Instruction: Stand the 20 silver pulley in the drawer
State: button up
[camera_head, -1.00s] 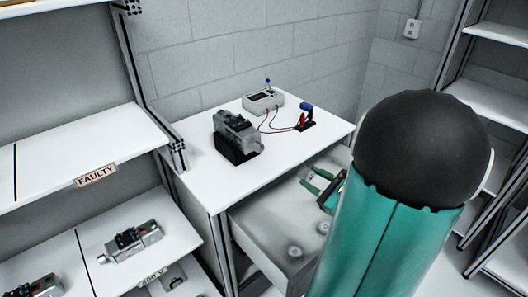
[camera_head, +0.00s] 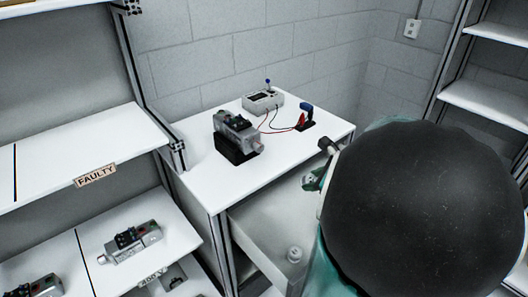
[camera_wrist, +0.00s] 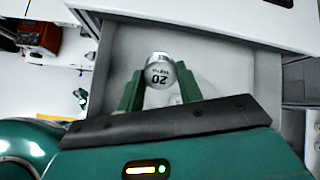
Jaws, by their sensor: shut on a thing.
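The silver pulley marked 20 (camera_wrist: 160,72) sits between the green fingers of my gripper (camera_wrist: 159,80) in the wrist view, and they are shut on it. It is over the open drawer (camera_wrist: 120,48); I cannot tell whether it touches the drawer floor. In the head view the drawer (camera_head: 262,216) stands pulled out below the white bench top. My arm's dark rounded joint covers the drawer's right part, the fingers and the held pulley there. Another small pale round part (camera_head: 294,254) stands in the drawer's near part.
On the bench top (camera_head: 195,170) are a grey motor unit on a black block (camera_head: 236,137), a meter box (camera_head: 263,101) and a blue-red tool with leads (camera_head: 306,117). A shelf with a FAULTY label (camera_head: 95,175) is at the left, with more units below. Another rack (camera_head: 485,105) is at the right.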

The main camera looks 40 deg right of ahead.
jog(key=g, duration=0.4)
jog(key=shift+w+g, duration=0.1)
jog(key=shift+g, duration=0.2)
jog(key=g, duration=0.3)
jog(key=shift+g, duration=0.6)
jog(key=shift+d, duration=0.1)
jog(key=s+d, duration=0.2)
jog(key=d, duration=2.2)
jog(key=shift+s+d, duration=0.2)
jog(key=shift+d, duration=0.2)
dwell(0.5)
dwell(0.4)
